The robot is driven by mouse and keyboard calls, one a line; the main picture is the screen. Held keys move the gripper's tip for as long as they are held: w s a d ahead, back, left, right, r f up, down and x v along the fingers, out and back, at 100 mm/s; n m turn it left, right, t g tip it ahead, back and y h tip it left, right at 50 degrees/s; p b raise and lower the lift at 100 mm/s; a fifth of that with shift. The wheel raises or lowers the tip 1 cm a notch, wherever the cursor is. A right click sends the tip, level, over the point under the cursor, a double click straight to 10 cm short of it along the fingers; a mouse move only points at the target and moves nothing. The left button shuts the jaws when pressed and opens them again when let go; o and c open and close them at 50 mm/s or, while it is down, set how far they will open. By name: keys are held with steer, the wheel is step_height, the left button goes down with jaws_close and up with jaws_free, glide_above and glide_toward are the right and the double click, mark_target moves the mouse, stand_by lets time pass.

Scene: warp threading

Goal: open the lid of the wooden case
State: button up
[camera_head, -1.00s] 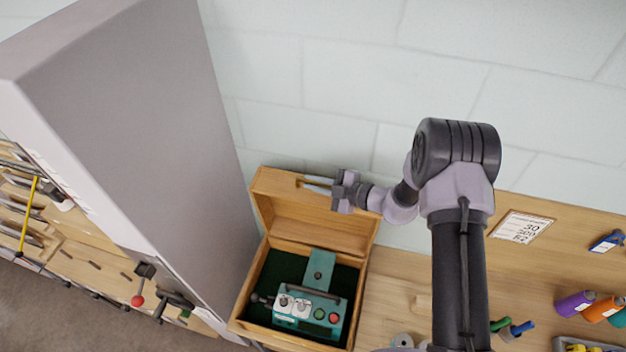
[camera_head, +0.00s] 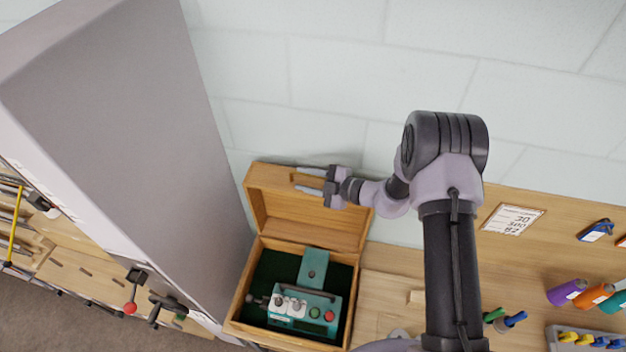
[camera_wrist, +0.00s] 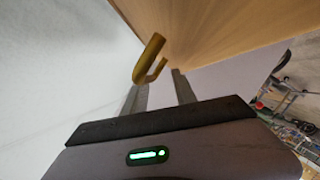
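The wooden case (camera_head: 236,307) stands on the bench at lower centre in the head view. Its lid (camera_head: 305,220) is raised, standing up and leaning back at the rear of the box. In the wrist view, a brass hook-shaped catch (camera_wrist: 149,58) sticks out from the lid's wood (camera_wrist: 215,28). My gripper (camera_wrist: 161,85) has its two fingers spread there, with a gap between them. The catch overlaps the left finger; whether they touch is unclear.
A green device (camera_head: 305,305) with knobs and buttons lies inside the case. A tall grey cabinet side (camera_head: 130,130) stands close on the left. A pale block wall (camera_head: 300,70) is behind. Bottles (camera_head: 566,291) and a tray (camera_head: 552,340) are at the right.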

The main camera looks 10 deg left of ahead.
steer(key=b+v, duration=0.2)
steer(key=v, duration=1.5)
steer(key=shift+d, duration=0.15)
